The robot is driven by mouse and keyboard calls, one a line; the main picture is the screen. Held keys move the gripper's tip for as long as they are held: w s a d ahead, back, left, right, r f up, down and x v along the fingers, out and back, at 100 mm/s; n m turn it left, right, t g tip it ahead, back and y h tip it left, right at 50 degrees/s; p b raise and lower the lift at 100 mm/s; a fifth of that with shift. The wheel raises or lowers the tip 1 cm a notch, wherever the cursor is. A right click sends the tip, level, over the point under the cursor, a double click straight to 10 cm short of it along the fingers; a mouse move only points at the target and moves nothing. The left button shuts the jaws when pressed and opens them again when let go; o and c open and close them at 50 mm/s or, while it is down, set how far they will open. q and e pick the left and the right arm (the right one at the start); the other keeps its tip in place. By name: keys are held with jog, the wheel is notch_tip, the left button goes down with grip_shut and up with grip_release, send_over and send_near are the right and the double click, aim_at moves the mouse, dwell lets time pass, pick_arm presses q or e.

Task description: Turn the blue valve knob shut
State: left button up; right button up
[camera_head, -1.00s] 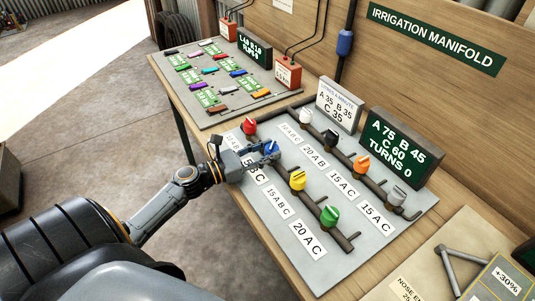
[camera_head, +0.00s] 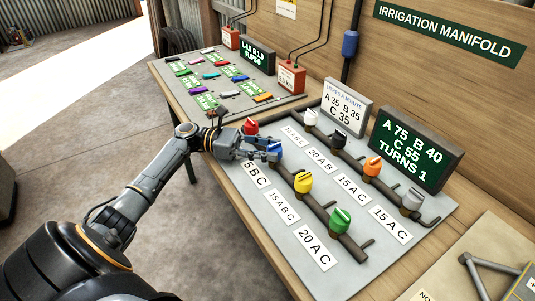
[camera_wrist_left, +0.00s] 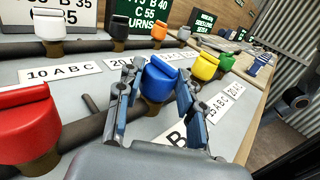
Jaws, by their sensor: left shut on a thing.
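The blue valve knob (camera_head: 273,150) sits on the front pipe of the manifold board (camera_head: 232,183), between the red knob (camera_head: 251,127) and the yellow knob (camera_head: 303,182). My left gripper (camera_head: 264,151) is shut on the blue knob, a finger on each side. The left wrist view shows the blue knob (camera_wrist_left: 159,78) upright between the two fingers of the left gripper (camera_wrist_left: 156,95). The green display (camera_head: 412,149) reads A 75, B 40, C 55, TURNS 1. My right gripper is not in view.
White (camera_head: 310,117), black (camera_head: 338,138), orange (camera_head: 372,166) and grey (camera_head: 411,200) knobs stand on the back pipe. A green knob (camera_head: 340,219) is on the front pipe. A white sign (camera_head: 346,112) reads A 35, B 35, C 35. Another panel (camera_head: 216,92) lies beyond.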

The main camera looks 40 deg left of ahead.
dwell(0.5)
pick_arm(q)
jog(key=o, duration=1.2)
jog(key=shift+d, duration=0.1)
jog(key=shift+c, duration=0.2)
jog(key=v, duration=1.2)
jog(key=shift+w, duration=0.2)
